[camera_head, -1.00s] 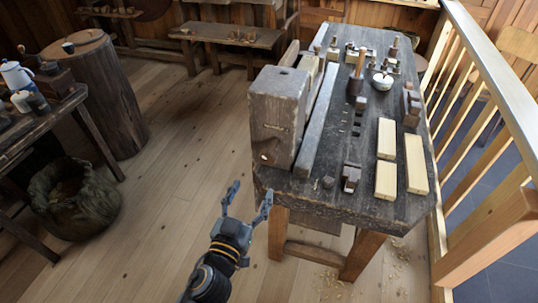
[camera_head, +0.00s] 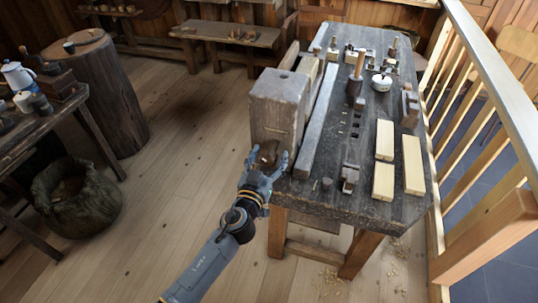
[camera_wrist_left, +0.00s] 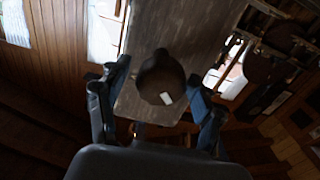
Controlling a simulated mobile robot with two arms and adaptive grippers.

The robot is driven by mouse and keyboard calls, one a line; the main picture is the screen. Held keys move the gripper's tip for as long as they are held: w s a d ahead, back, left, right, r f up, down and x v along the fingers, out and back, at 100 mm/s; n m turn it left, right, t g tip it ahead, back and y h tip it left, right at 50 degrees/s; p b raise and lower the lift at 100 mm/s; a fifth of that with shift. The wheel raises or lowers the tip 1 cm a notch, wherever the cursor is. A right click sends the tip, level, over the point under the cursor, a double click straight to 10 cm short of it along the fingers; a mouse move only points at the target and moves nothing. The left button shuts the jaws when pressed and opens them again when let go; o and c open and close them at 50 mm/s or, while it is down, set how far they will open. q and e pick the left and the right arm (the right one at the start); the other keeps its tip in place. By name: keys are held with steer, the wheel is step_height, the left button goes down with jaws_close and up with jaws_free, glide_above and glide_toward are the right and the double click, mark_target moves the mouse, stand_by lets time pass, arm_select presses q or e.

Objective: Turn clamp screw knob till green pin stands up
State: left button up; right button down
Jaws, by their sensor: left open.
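The clamp screw knob is a dark brown rounded knob (camera_wrist_left: 162,80) with a pale patch, seen in the left wrist view between my left fingers. In the head view a brown part of it (camera_head: 266,156) shows at the near lower face of the big wooden block. My left gripper (camera_head: 268,163) is open there, with one finger on each side of the knob; in the wrist view (camera_wrist_left: 158,78) both fingers look apart from it. I cannot make out a green pin in either view. My right gripper is not in view.
Pale wood pieces (camera_head: 413,165), small tools and a white pot (camera_head: 381,82) lie on the bench. A railing (camera_head: 490,90) runs along its right.

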arm_select(q)
steer(key=c, duration=1.2)
steer(key=shift+o, duration=0.2)
steer(key=shift+m, duration=0.3)
